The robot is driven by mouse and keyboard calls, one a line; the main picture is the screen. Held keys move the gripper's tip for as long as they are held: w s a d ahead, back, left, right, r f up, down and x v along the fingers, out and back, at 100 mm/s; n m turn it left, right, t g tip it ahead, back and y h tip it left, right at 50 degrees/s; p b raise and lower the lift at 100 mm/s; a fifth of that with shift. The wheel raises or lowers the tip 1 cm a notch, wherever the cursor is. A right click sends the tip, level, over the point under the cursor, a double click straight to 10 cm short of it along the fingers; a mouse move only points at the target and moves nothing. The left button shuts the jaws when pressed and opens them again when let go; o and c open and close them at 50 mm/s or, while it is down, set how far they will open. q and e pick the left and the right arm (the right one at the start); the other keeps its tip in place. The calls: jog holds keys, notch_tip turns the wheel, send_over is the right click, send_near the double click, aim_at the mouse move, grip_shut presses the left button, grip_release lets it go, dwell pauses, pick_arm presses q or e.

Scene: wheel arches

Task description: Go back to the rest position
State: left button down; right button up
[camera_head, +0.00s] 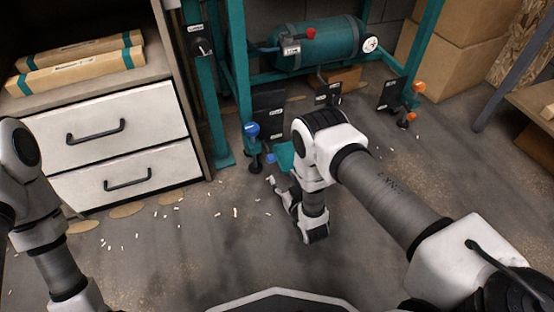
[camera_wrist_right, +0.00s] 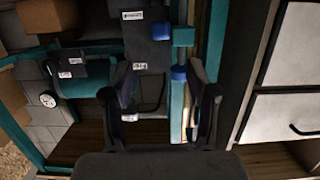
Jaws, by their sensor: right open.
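My right gripper (camera_head: 275,186) is low in front of the teal frame in the head view, partly hidden by its own wrist. In the right wrist view my right gripper (camera_wrist_right: 162,92) shows two dark fingers spread apart with nothing between them. A blue knob (camera_wrist_right: 178,73) on the teal frame appears beyond and between the fingers. My left arm enters at the left edge of the head view, but its gripper is out of the picture.
A white drawer cabinet (camera_head: 120,130) stands left. The teal frame (camera_head: 241,70) holds a teal tank (camera_head: 325,45), dark plates and a blue knob (camera_head: 251,129). Cardboard boxes (camera_head: 460,55) stand behind. Small white bits litter the open floor (camera_head: 180,255).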

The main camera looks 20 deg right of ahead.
jog(key=s+d+r+g+p, duration=0.1)
jog(key=d+r+p, duration=0.1)
jog(key=r+p, duration=0.35)
jog(key=s+d+r+g+p, duration=0.1)
jog(key=d+r+p, duration=0.15)
jog(key=r, duration=0.55)
jog(key=s+g+p, duration=0.4)
jog(key=s+g, duration=1)
jog(key=s, duration=1.8)
notch_tip(320, 180, up, 38)
jog(key=w+p, duration=0.1)
jog(key=p, duration=3.6)
jog(key=shift+a+f+m+h+p, duration=0.2)
jog(key=shift+f+m+h+p, duration=0.1)
jog(key=shift+m+p, duration=0.1)
